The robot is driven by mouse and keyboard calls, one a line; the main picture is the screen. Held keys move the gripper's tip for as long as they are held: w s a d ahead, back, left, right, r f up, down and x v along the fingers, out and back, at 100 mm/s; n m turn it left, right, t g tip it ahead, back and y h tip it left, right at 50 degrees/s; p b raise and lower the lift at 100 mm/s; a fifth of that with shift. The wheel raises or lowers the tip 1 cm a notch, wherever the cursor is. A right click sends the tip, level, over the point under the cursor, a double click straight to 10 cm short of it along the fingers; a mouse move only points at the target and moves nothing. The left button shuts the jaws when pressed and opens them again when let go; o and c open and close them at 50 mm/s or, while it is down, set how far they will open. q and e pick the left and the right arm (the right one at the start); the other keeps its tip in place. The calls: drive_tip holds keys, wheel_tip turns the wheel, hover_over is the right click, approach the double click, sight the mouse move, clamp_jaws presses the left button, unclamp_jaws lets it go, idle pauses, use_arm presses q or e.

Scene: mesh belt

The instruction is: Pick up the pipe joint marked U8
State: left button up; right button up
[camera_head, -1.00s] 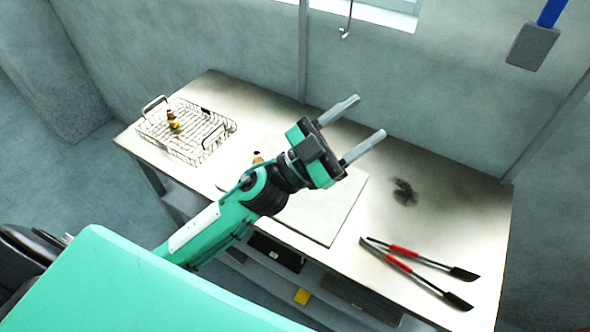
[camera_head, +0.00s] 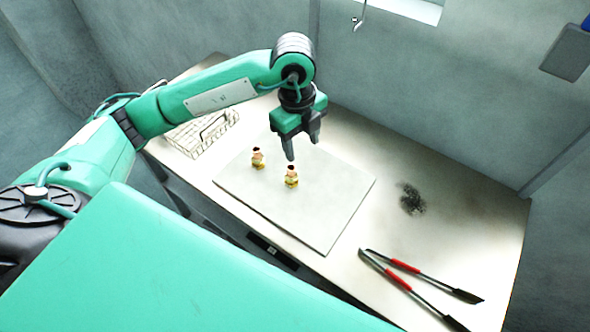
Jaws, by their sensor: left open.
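Two small brass-coloured pipe joints with dark tops stand upright on a pale square board (camera_head: 335,213). One joint (camera_head: 257,158) is at the board's left part. The other joint (camera_head: 291,177) is nearer its middle. Any marking such as U8 is too small to read on either. My left gripper (camera_head: 303,150) is open and points down, above and just behind the middle joint, apparently empty. Its fingertips look close to that joint's top, but I cannot tell the exact gap. My right gripper is not in view.
A wire mesh basket (camera_head: 186,143) stands at the table's left, partly hidden by my left arm. A dark smudge (camera_head: 412,199) marks the table (camera_head: 455,215). The board's right half is clear.

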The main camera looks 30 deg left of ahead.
sight(291, 167)
use_arm(q)
drive_tip(key=shift+n+y, duration=0.5)
drive_tip(key=shift+y, duration=0.1)
drive_tip(key=f, duration=0.2)
drive_tip(key=a+f+p, duration=0.1)
drive_tip(key=f, duration=0.2)
drive_tip(key=a+f+p, duration=0.1)
drive_tip(key=f, duration=0.1)
drive_tip(key=shift+w+a+f, duration=0.2)
drive_tip(key=shift+w+f, duration=0.15)
drive_tip(key=shift+s+f+p, duration=0.1)
drive_tip(key=shift+f+p, duration=0.3)
drive_tip(key=shift+f, duration=0.05)
drive_tip(key=f, duration=0.1)
drive_tip(key=f+p, duration=0.2)
drive_tip(key=f, duration=0.1)
drive_tip(key=shift+s+a, duration=0.15)
drive_tip(key=shift+s, duration=0.15)
drive_tip(key=shift+f, duration=0.3)
drive_tip(key=c, duration=0.9)
drive_tip(key=shift+c, duration=0.6)
